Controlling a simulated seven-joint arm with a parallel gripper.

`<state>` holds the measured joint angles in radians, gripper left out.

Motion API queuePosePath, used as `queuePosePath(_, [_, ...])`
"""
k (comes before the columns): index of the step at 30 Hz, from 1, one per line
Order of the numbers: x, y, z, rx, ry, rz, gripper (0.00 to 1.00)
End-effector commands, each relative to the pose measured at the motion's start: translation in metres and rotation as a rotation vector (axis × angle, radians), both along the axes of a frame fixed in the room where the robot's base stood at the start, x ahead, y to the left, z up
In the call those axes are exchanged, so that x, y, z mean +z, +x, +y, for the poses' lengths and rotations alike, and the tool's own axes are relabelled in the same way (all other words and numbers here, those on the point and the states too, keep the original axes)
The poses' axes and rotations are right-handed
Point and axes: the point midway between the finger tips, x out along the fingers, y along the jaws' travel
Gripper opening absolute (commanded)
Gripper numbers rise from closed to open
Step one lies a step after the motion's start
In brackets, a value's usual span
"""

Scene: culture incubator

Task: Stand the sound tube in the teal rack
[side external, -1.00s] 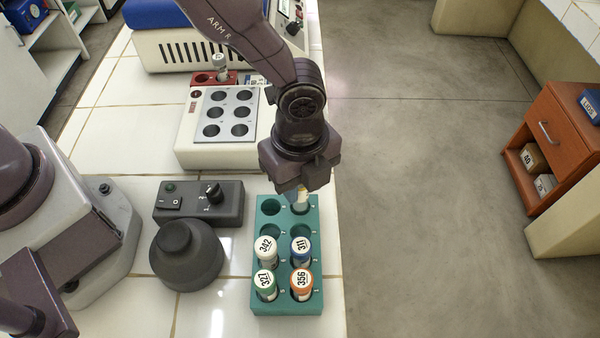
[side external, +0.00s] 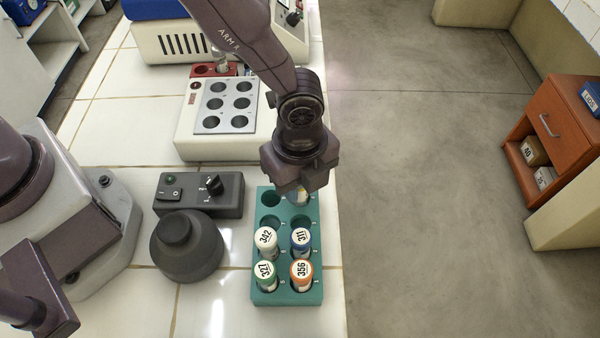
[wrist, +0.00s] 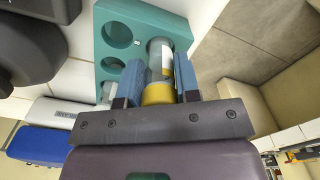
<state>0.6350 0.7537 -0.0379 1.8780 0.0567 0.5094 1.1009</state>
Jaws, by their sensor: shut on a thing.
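My gripper (side external: 299,192) is over the back right hole of the teal rack (side external: 271,298), at the rack's far end. In the wrist view, the blue fingers of my gripper (wrist: 158,82) are shut on a tube with a yellow cap (wrist: 158,93) and a clear to grey body. The tube points down toward the rack (wrist: 150,17); how deep it sits in the hole is hidden. The rack also holds tubes 342 (side external: 266,238), 311 (side external: 301,239), 327 (side external: 265,272) and 356 (side external: 301,271).
A grey control box (side external: 199,194) and a dark round device (side external: 186,246) stand left of the rack. Behind is a white block with several empty wells (side external: 225,105) and a red holder (side external: 204,70) with a tube (side external: 222,59). The bench edge runs close on the right.

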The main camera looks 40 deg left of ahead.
Motion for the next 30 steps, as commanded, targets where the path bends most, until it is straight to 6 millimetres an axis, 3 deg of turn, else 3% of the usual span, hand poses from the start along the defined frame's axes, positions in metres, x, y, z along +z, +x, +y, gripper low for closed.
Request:
queuePosePath(9, [-0.014,0.0,0.0,0.0,0.0,0.0,0.07])
queuePosePath(18, [-0.016,0.001,0.0,0.0,-0.002,-0.003,0.07])
queuePosePath(19, [-0.016,0.001,0.0,0.0,-0.002,-0.003,0.35])
queuePosePath(22, [-0.016,0.001,0.0,0.0,-0.001,-0.002,0.58])
queuePosePath(28, [-0.016,0.0,0.0,0.0,-0.001,-0.002,0.6])
queuePosePath(30, [-0.016,0.0,0.0,0.0,-0.001,-0.001,0.74])
